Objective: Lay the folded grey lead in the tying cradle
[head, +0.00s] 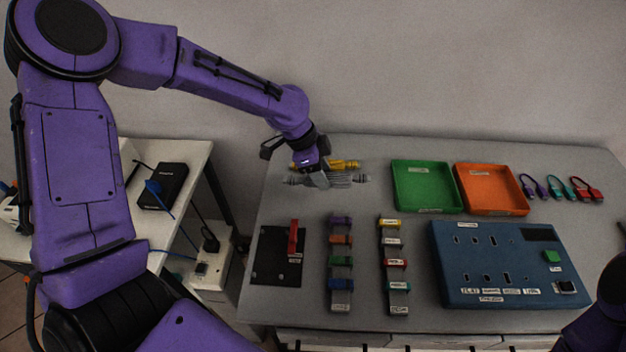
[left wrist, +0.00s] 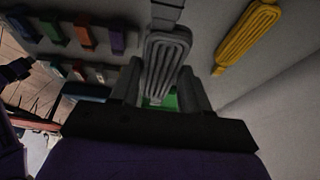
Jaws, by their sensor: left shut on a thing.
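The folded grey lead (head: 346,180) is a flat looped bundle with plug ends at the back left of the grey table. In the left wrist view the grey lead (left wrist: 165,60) sits between the two fingers. My left gripper (head: 318,178) is shut on it, low over the table; whether the lead touches the table I cannot tell. A black plate with a red upright piece (head: 277,258) lies at the table's front left; its label is too small to read, so I cannot tell whether it is the tying cradle. My right gripper is out of view.
A folded yellow lead (head: 345,164) lies just behind the grey one. A green tray (head: 425,210) and an orange tray (head: 495,210) stand to the right. Two rows of coloured clips (head: 341,260), a blue panel (head: 505,265) and several small coloured leads (head: 555,188) also occupy the table.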

